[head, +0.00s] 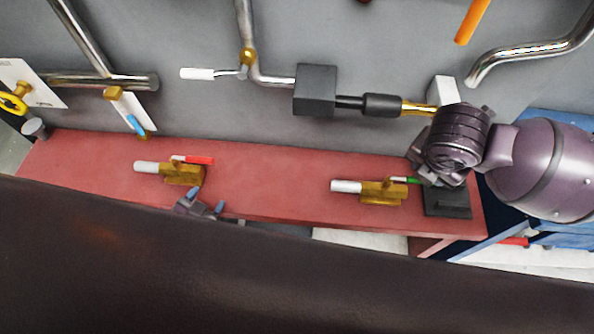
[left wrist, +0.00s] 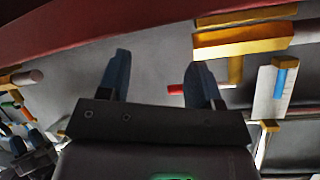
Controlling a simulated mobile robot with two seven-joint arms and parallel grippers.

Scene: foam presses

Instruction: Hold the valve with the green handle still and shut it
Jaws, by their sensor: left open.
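The brass valve with the green handle (head: 412,181) lies on the red bench (head: 290,180), right of centre; its brass body (head: 384,193) joins a white pipe (head: 346,186). My right gripper (head: 432,180) is close by the handle's right end, its fingertips mostly hidden by my wrist. In the left wrist view it shows small at the left edge (left wrist: 28,132), near the green handle (left wrist: 10,107); I cannot tell whether it touches. My left gripper (head: 206,200) is open and empty, just below the red-handled valve (head: 180,174). The red handle (left wrist: 175,89) shows between its fingers (left wrist: 158,85).
A black block (head: 448,203) sits at the bench's right end. Steel pipes and a dark grey box (head: 315,89) are behind the bench. The bench between the valves is clear.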

